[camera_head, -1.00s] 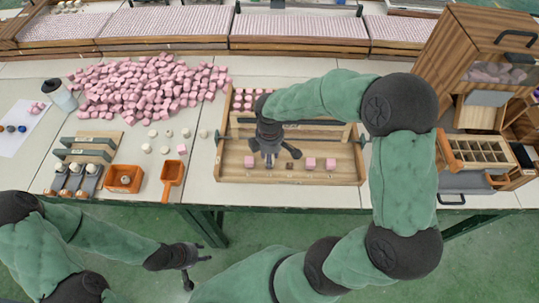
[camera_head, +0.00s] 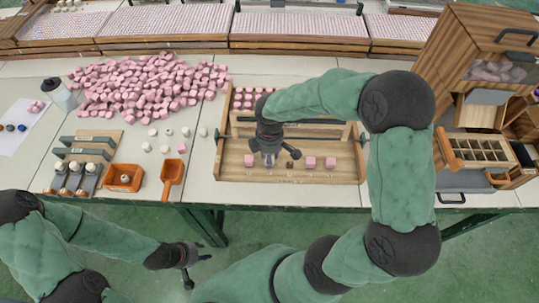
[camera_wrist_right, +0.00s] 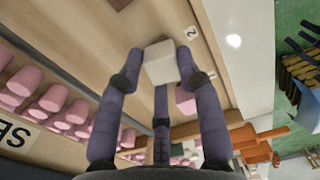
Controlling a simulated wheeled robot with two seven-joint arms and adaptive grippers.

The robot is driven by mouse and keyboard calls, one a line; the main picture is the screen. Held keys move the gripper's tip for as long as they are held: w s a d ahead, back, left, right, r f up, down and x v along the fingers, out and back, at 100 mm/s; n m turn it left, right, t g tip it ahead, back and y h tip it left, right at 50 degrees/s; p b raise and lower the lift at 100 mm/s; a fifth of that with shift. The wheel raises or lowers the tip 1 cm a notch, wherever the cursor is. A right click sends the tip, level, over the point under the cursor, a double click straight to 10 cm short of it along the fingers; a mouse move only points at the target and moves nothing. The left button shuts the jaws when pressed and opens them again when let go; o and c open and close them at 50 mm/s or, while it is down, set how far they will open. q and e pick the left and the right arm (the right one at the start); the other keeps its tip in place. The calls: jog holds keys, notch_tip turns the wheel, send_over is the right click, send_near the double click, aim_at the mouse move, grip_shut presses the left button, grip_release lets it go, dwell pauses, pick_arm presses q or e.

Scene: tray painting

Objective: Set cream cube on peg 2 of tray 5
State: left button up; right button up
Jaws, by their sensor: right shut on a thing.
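The cream cube (camera_wrist_right: 160,62) is between the fingers of my right gripper (camera_wrist_right: 162,72) in the right wrist view, shut on it. In the head view this gripper (camera_head: 272,160) is over the front part of the wooden tray (camera_head: 230,174), between a pink cube (camera_head: 249,160) at the left and two pink cubes (camera_head: 310,162) at the right. A label reading 2 (camera_wrist_right: 191,32) lies just beyond the cube in the wrist view. The peg under the cube is hidden. My left gripper (camera_head: 190,265) is empty and open, low in front of the table.
A large pile of pink cubes (camera_head: 140,85) lies at the back left. Several cream pieces (camera_head: 165,149) lie left of the tray. An orange box (camera_head: 123,178) and orange scoop (camera_head: 172,178) stand at the front left. A wooden cabinet (camera_head: 460,60) stands at the right.

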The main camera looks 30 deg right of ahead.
jog(key=o, duration=1.5)
jog(key=shift+r, duration=0.1)
jog(key=shift+r+p, duration=2.7)
jog(key=shift+r, duration=0.2)
notch_tip(320, 180, up, 12)
